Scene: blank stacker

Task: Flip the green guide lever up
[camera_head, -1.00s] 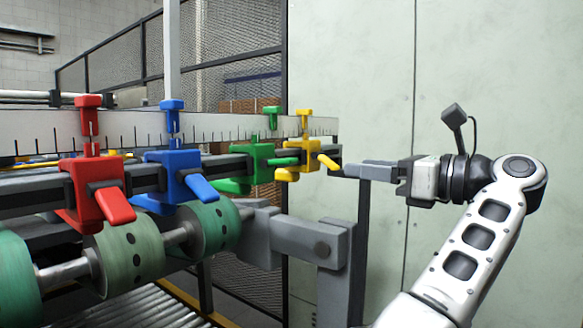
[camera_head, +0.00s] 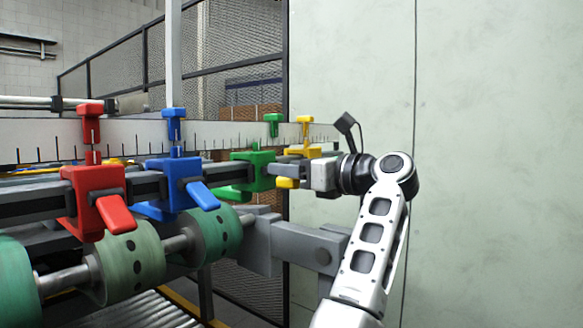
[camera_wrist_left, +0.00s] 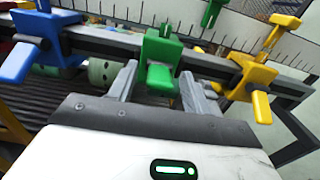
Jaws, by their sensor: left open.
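The green guide block (camera_head: 262,172) sits on the dark rail between the blue and yellow guides. Its green lever (camera_wrist_left: 160,77) shows in the left wrist view, sticking out from the block's front towards my gripper. In the head view the lever is hidden behind my gripper. My left gripper (camera_head: 276,168) is open in front of the green block. In the left wrist view its two fingers (camera_wrist_left: 159,82) stand on either side of the green lever; I cannot tell whether they touch it. My right gripper is not in view.
The yellow guide (camera_head: 302,152) is close beside my gripper and partly hidden by it. The blue guide (camera_head: 170,178) and red guide (camera_head: 92,190), with levers slanting down, are farther left. Green rollers (camera_head: 135,268) and a grey bracket (camera_head: 300,240) lie below the rail.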

